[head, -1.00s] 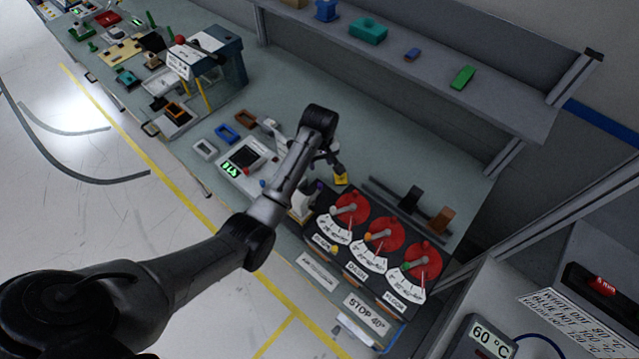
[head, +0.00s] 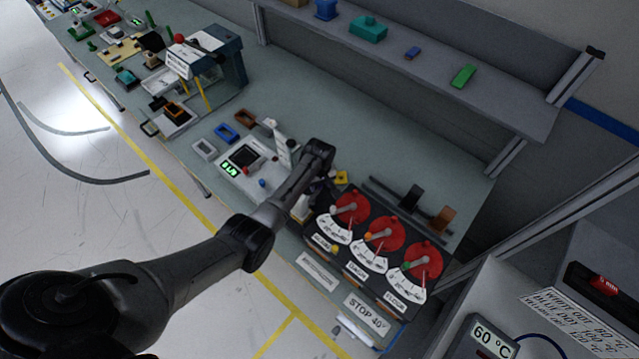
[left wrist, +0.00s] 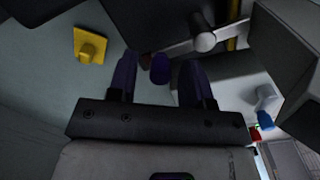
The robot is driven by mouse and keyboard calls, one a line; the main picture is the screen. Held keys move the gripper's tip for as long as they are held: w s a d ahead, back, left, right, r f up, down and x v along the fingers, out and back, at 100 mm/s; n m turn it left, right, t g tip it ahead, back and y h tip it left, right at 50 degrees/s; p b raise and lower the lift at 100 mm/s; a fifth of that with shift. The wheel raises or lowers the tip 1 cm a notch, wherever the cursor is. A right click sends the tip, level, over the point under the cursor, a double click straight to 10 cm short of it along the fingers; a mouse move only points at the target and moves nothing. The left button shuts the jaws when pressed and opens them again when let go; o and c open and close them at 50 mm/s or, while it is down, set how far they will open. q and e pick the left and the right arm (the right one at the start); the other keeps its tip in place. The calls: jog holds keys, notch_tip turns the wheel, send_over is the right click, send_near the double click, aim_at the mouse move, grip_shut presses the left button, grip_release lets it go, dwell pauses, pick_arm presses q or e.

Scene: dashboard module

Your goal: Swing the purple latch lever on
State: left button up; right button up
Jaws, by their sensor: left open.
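The purple latch lever shows in the left wrist view as a rounded purple end (left wrist: 160,69) between my left gripper's two dark fingers (left wrist: 159,60). The fingers stand apart, one on each side of it, with gaps visible; I cannot tell whether either touches it. In the head view my left gripper (head: 318,186) is low at the left end of the dial panel, mostly hidden by its own wrist. The lever is hidden there behind the arm. My right gripper is in neither view.
A panel with three red dials (head: 383,233) stands right of the gripper. A yellow piece (head: 341,177) lies just behind; it also shows in the left wrist view (left wrist: 90,45). A white device with a green display (head: 230,169) stands left. The bench behind is mostly clear.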

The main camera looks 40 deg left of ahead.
pick_arm(q)
jog(key=shift+f, duration=0.15)
grip_shut()
jog(key=shift+d+m+p, duration=0.1)
jog(key=shift+m+p, duration=0.2)
jog(key=shift+p, duration=0.05)
jog(key=shift+d+m, duration=0.2)
jog(key=shift+m, duration=0.2)
grip_release()
